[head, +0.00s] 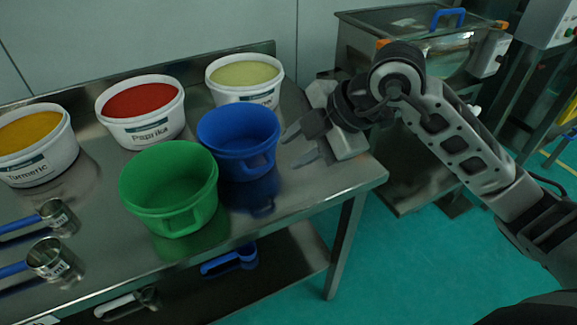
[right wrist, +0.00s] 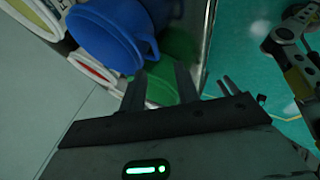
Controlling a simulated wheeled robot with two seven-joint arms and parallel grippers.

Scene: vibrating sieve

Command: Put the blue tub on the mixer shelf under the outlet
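The blue tub (head: 240,141) stands upright on the steel table, behind and right of the green tub. It also shows at the upper left of the right wrist view (right wrist: 103,36), with its handle toward my fingers. My right gripper (head: 310,142) is open and empty just right of the blue tub, its fingers pointing at it with a small gap. At the upper right of the head view stands a steel machine with a clear lid and blue handle (head: 440,45); I cannot make out an outlet or shelf under it for certain. My left gripper is not seen in the head view.
The green tub (head: 170,188) is close to the blue one. White tubs of turmeric (head: 38,160), paprika (head: 143,130) and a pale yellow powder (head: 262,95) line the back. Measuring scoops (head: 48,262) lie at left. The steel table (head: 300,190) is bare at its front right corner.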

